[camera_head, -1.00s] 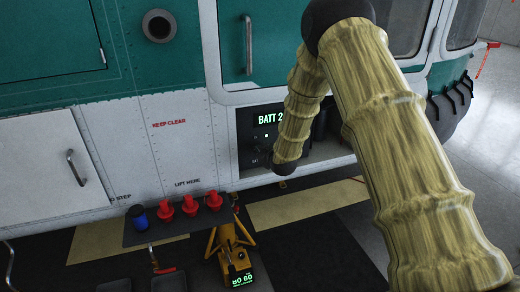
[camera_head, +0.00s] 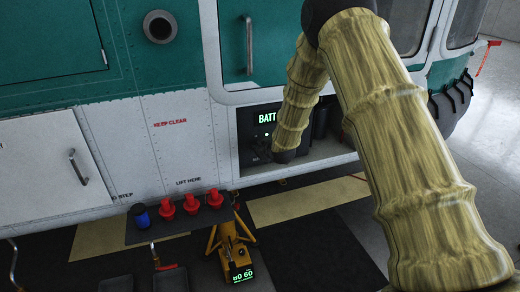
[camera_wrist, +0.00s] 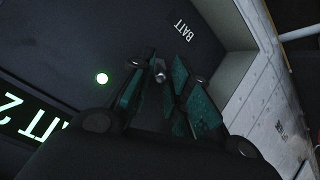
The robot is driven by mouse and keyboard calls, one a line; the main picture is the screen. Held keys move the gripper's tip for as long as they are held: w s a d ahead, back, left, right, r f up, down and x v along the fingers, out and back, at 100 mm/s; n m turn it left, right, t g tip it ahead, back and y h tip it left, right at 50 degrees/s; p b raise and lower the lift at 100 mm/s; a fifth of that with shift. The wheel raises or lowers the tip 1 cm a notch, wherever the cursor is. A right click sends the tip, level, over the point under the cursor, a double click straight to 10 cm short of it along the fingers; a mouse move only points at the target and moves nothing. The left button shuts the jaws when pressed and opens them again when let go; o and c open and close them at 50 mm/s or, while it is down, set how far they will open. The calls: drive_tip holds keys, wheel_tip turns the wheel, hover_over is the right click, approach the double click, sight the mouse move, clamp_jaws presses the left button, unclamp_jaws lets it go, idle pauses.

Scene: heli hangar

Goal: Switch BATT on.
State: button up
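The dark BATT panel (camera_head: 246,141) sits in a recess low on the helicopter's side. A small metallic switch lever (camera_wrist: 160,70) stands beside the white BATT label (camera_wrist: 184,32). My arm mostly hides the gripper in the head view.
The panel's recess has a pale side wall (camera_wrist: 235,75) close to my gripper. Below stand a dark tray (camera_head: 155,230) with red plugs (camera_head: 191,204) and a blue cup-like thing (camera_head: 140,214), and a yellow jack (camera_head: 230,243). The floor to the right is clear.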

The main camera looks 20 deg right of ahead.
drive_tip(key=shift+o, duration=0.6)
drive_tip(key=shift+r, duration=0.15)
drive_tip(key=a+v, duration=0.1)
drive_tip(key=v, duration=1)
drive_tip(key=shift+s+d, duration=0.45)
drive_tip(key=shift+d, duration=0.1)
drive_tip(key=shift+r, duration=0.1)
